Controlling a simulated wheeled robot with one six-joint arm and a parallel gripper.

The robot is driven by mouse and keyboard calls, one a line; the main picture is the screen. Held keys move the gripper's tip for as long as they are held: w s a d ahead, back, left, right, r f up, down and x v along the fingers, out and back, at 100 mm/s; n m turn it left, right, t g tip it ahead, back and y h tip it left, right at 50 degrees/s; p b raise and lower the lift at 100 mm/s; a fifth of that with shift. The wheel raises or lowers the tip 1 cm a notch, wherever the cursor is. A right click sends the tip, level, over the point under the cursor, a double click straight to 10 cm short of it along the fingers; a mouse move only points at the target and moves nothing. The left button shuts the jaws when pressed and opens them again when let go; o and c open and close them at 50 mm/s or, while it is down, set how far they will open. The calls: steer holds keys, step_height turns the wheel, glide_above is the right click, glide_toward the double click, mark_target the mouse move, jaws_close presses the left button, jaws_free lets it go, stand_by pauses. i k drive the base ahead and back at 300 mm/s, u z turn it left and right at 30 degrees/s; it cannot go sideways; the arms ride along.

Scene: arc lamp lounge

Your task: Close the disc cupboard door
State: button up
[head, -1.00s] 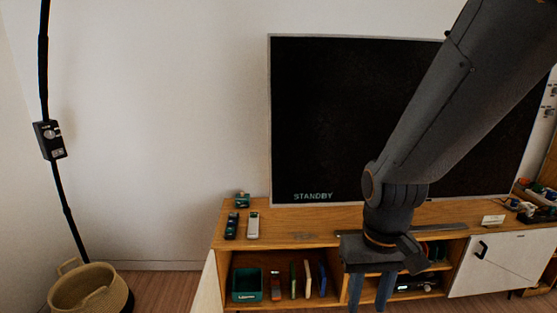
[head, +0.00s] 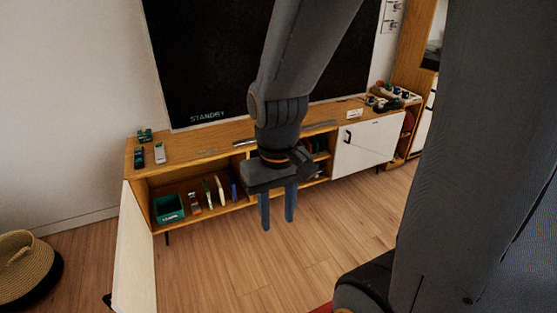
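The cupboard door (head: 136,256) is a white panel on the left end of the wooden media cabinet (head: 225,152). It stands swung open toward me, and a dark handle (head: 107,300) shows at its lower free edge. Behind it is an open compartment with a green bin (head: 168,208) and several upright cases (head: 220,190). A second white door (head: 368,146) with a black handle is shut at the right. My gripper (head: 278,222) points down in front of the cabinet's middle, right of the open door. Its two fingers are apart, with nothing between them.
A dark television (head: 215,60) stands behind the cabinet. Remotes (head: 159,153) lie on its top left, and small items (head: 390,98) sit at the right. The wooden floor (head: 260,275) before the cabinet is clear.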

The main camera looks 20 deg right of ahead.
mark_target(133, 288)
steer(key=k, duration=0.45)
steer(key=z, duration=0.55)
steer(key=i, duration=0.8)
steer(key=u, duration=0.05)
steer(key=k, duration=0.55)
steer(key=u, duration=0.9)
steer(key=i, duration=1.05)
steer(key=u, duration=0.35)
